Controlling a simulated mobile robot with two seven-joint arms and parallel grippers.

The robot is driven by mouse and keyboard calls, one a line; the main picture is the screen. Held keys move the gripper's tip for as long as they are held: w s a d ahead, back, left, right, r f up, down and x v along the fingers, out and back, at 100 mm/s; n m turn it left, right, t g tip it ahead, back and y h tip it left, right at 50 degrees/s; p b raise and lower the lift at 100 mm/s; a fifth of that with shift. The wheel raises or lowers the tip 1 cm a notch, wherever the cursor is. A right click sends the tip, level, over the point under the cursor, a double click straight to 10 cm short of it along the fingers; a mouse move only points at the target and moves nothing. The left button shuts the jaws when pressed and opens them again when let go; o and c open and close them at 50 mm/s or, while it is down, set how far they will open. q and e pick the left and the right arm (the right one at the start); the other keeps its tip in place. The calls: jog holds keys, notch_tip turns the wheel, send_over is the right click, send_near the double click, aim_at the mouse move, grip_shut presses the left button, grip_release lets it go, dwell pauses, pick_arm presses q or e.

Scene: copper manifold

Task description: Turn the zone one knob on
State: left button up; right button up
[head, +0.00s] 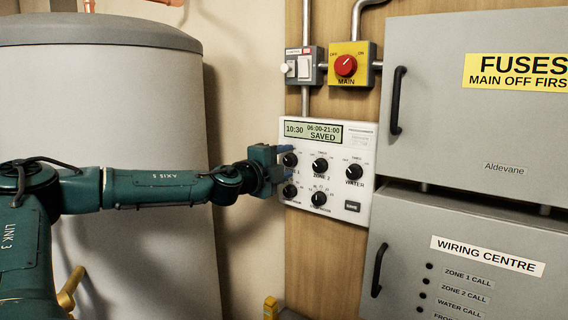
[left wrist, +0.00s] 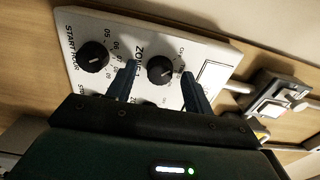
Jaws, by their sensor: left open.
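The zone one knob is a round black knob (head: 289,160) at the upper left of the white programmer panel (head: 340,208). In the left wrist view the knob (left wrist: 161,70) shows beside a "ZONE 1" label. My left gripper (head: 271,167) is at the panel's left edge, close to the knob. In the left wrist view its two fingers (left wrist: 160,84) are open, one on each side of the knob. I cannot tell whether they touch it. The knob's pointer direction is too small to read. My right gripper is not in view.
Other black knobs sit close by: zone two (head: 320,165), water (head: 354,172) and start hour (head: 290,191). A red main switch (head: 345,65) on a yellow box is above. Grey fuse (head: 430,130) and wiring (head: 410,240) cabinets are right. A large grey tank (head: 110,100) is left.

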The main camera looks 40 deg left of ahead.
pick_arm(q)
jog(key=shift+c, duration=0.4)
jog(key=c, duration=0.9)
